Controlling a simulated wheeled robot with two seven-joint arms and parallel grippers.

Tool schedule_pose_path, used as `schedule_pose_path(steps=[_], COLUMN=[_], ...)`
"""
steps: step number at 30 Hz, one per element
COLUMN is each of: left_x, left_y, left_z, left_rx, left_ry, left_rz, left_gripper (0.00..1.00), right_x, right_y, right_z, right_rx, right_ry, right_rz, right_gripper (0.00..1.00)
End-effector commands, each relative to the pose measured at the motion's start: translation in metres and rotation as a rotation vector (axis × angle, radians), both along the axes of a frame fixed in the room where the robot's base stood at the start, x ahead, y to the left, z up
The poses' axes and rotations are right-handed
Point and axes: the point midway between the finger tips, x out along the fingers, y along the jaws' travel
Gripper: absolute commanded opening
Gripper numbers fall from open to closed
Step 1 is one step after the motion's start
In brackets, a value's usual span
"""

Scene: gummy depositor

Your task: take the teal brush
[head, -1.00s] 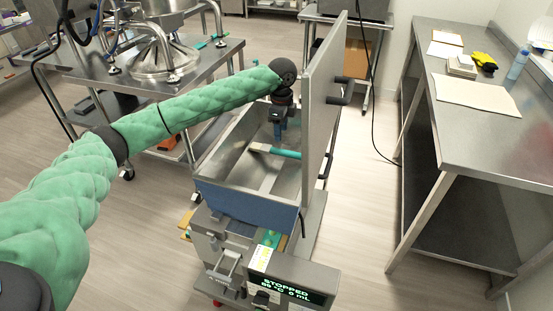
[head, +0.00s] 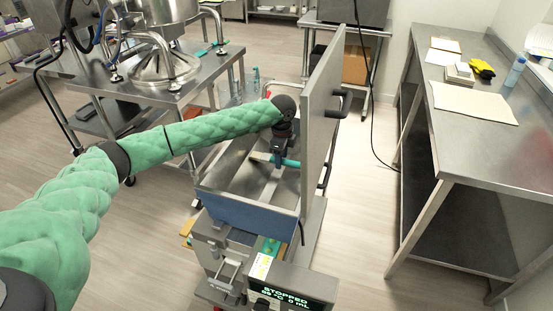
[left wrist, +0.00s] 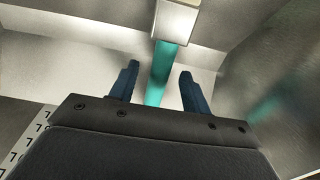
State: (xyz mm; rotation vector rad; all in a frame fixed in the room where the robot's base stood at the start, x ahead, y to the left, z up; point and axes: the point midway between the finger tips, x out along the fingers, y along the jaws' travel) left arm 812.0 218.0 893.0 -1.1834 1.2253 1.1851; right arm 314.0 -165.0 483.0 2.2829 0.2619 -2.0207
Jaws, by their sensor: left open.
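The teal brush (head: 287,162) lies inside the metal hopper (head: 226,205) of the depositor. My left gripper (head: 279,166) reaches down into the hopper over the brush and hides part of it. In the left wrist view my left gripper (left wrist: 157,82) is open, with its two blue fingers on either side of the brush's teal handle (left wrist: 160,72). The brush's pale head (left wrist: 176,18) is beyond the fingertips at the top. My right gripper is not in view.
The hopper's raised lid (head: 322,108) stands upright just right of my left arm. A display (head: 290,298) reading STOPPED is at the depositor's front. A steel table (head: 450,115) stands at the right, and a steel cart (head: 190,88) at the back left. Floor between is clear.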

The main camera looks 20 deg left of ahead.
Motion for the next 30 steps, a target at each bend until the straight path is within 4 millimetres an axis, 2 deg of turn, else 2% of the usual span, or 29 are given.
schedule_pose_path(steps=[4,11,18,26,30], left_x=[-0.0001,-0.0001,-0.0001,0.0000,0.0005], left_y=[-0.0001,-0.0002,-0.0002,-0.0002,-0.0002], left_z=[-0.0052,-0.0057,-0.0055,-0.0047,0.0031], left_rx=[0.000,0.000,0.000,0.000,0.000], left_ry=[-0.001,-0.001,-0.001,-0.001,-0.002], left_rz=[0.000,-0.001,-0.001,-0.001,-0.001], left_gripper=[0.47,0.46,0.00,0.00,0.00], right_x=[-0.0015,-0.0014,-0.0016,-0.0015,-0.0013], right_y=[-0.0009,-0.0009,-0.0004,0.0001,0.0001], right_z=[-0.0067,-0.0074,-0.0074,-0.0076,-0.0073], right_rx=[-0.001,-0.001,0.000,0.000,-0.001], right_ry=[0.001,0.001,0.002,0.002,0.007], right_rz=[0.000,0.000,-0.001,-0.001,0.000], right_gripper=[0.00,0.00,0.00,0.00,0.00])
